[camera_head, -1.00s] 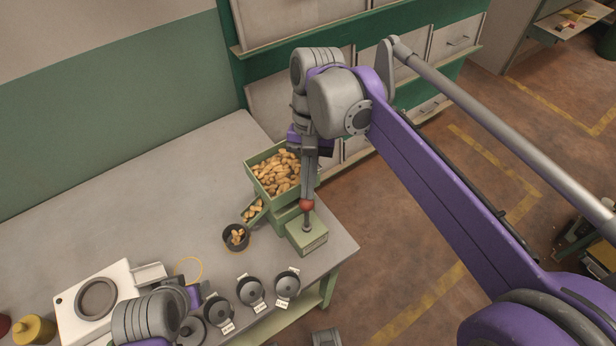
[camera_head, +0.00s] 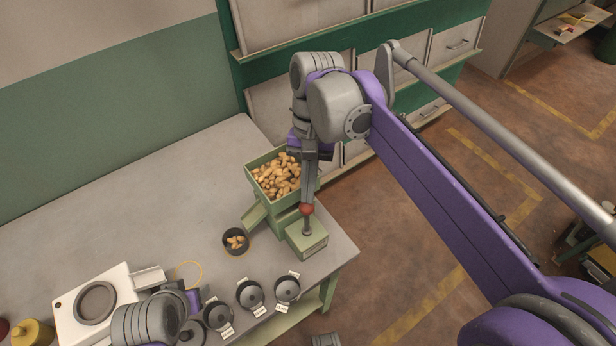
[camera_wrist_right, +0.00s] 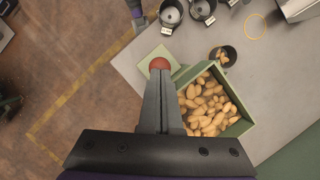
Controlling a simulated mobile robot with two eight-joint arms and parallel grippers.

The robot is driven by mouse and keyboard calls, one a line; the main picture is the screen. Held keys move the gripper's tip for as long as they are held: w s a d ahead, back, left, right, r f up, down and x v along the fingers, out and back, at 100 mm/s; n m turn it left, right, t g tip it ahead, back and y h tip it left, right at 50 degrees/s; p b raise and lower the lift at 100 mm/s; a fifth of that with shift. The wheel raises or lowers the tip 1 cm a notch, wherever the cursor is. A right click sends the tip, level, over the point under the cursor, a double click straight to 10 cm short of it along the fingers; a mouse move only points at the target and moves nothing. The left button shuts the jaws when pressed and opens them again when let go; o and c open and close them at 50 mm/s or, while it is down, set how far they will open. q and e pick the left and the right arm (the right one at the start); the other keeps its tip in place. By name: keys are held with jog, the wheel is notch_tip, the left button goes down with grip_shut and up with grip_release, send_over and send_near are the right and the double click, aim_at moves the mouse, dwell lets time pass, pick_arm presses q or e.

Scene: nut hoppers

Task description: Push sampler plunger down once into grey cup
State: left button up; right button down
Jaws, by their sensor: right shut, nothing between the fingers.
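The sampler is a green hopper (camera_head: 252,172) full of tan nuts with a green base box (camera_head: 306,240) in front. A plunger with a red knob (camera_head: 306,210) stands on the box. My right gripper (camera_head: 307,200) is shut and empty, with its fingertips at the red knob; in the right wrist view the fingertips (camera_wrist_right: 160,72) meet the knob (camera_wrist_right: 160,63). The grey cup (camera_head: 236,250) stands below the hopper's chute (camera_head: 254,216) and holds a few nuts. The chute looks empty. My left gripper (camera_head: 192,298) is at the lower left, its fingers not clearly visible.
A white scale (camera_head: 70,318) and a yellow ring (camera_head: 190,262) lie to the left. The table (camera_head: 130,200) behind is clear.

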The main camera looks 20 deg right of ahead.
jog(key=shift+f, duration=0.2)
pick_arm(q)
jog(key=shift+r+p, duration=0.3)
jog(key=shift+p, duration=0.1)
jog(key=r+p, duration=0.1)
jog(key=r, duration=0.1)
jog(key=w+r+p, duration=0.1)
jog(key=r+p, duration=0.1)
jog(key=shift+w, duration=0.1)
pick_arm(e)
jog(key=v, duration=1.4)
jog(key=shift+r, duration=0.2)
jog(key=shift+d, duration=0.1)
jog(key=s+d+f+n+t, duration=0.1)
jog(key=s+d+f+t, duration=0.1)
jog(key=f, duration=0.5)
jog(key=s+d+f+n+t+h, duration=0.1)
jog(key=s+d+f+n+t, duration=0.1)
jog(key=s+f+t, duration=0.2)
jog(key=s+d+f+n+t, duration=0.1)
jog(key=s+f+n+t, duration=0.1)
jog(key=s+f, duration=0.5)
notch_tip(320, 180, down, 5)
jog(key=shift+d+r+t+h, duration=0.1)
jog(key=shift+d+t+h, duration=0.2)
jog(key=shift+d+t, duration=0.15)
